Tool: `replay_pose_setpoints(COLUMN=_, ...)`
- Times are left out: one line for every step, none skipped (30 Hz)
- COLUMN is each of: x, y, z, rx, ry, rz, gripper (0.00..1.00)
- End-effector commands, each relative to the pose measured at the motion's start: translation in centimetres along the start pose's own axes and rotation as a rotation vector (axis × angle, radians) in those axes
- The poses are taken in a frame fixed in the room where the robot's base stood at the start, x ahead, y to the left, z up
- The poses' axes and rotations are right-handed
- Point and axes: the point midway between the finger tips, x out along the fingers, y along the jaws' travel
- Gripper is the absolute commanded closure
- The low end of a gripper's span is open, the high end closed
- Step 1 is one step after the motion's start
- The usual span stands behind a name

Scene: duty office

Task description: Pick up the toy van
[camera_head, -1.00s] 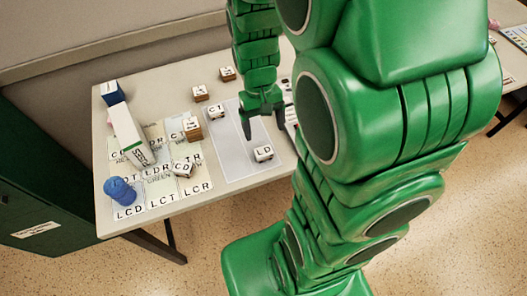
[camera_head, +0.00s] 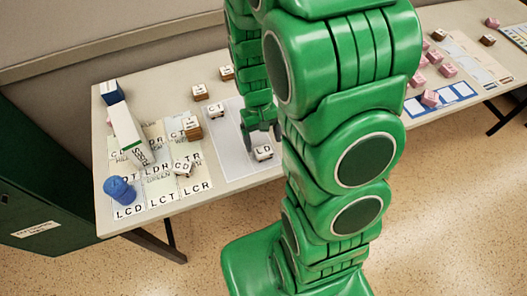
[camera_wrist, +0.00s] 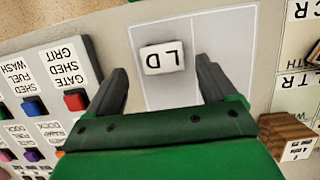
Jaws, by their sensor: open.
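A small white, boxy toy marked LD (camera_head: 263,152) sits on a grey sheet (camera_head: 232,168) near the table's front edge. I take it for the toy van, though its shape is too small to be sure. In the wrist view the LD toy (camera_wrist: 166,59) lies between my two dark fingers, with a gap on each side. My gripper (camera_head: 262,136) is open and empty, pointing down just over and behind it. Similar white toys marked CT (camera_head: 216,110) and CD (camera_head: 183,167) stand to the left.
A lettered grid card (camera_head: 160,184), a blue round object (camera_head: 119,190), a white carton (camera_head: 128,132) and several brown blocks (camera_head: 193,126) lie left. A panel with coloured buttons (camera_wrist: 50,92) is beside my gripper. Pink blocks (camera_head: 430,97) lie on another table at right.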

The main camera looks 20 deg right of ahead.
Motion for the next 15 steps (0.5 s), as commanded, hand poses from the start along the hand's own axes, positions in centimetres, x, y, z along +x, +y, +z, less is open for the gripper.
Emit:
replay_pose_setpoints(x=0.7, y=-0.1, z=0.1, rx=-0.001, ry=-0.004, rz=0.0, gripper=0.15)
replay_pose_setpoints(x=1.0, y=-0.2, z=0.1, rx=-0.001, ry=-0.003, rz=0.0, gripper=0.15)
replay_pose_setpoints(x=1.6, y=-0.3, z=0.1, rx=-0.001, ry=-0.002, rz=0.0, gripper=0.15)
replay_pose_setpoints(x=2.0, y=-0.4, z=0.1, rx=-0.001, ry=-0.002, rz=0.0, gripper=0.15)
replay_pose_setpoints(x=2.3, y=-0.4, z=0.1, rx=0.0, ry=-0.003, rz=0.0, gripper=0.15)
replay_pose_setpoints(x=2.8, y=-0.4, z=0.1, rx=0.0, ry=-0.003, rz=0.0, gripper=0.15)
replay_pose_setpoints(x=3.0, y=-0.4, z=0.1, rx=0.0, ry=-0.003, rz=0.0, gripper=0.15)
replay_pose_setpoints(x=3.3, y=-0.4, z=0.1, rx=0.0, ry=-0.002, rz=0.0, gripper=0.15)
replay_pose_setpoints(x=3.6, y=-0.4, z=0.1, rx=0.0, ry=-0.001, rz=0.0, gripper=0.15)
replay_pose_setpoints(x=3.7, y=-0.4, z=0.1, rx=0.0, ry=0.0, rz=0.0, gripper=0.15)
replay_pose_setpoints(x=3.8, y=-0.4, z=0.1, rx=0.001, ry=0.001, rz=0.0, gripper=0.15)
replay_pose_setpoints(x=3.9, y=-0.4, z=0.1, rx=0.0, ry=0.002, rz=0.0, gripper=0.15)
replay_pose_setpoints(x=3.9, y=-0.4, z=0.1, rx=0.001, ry=0.002, rz=0.0, gripper=0.15)
replay_pose_setpoints(x=3.9, y=-0.4, z=0.1, rx=0.0, ry=0.002, rz=0.0, gripper=0.15)
replay_pose_setpoints(x=3.9, y=-0.4, z=0.1, rx=0.0, ry=0.003, rz=0.0, gripper=0.15)
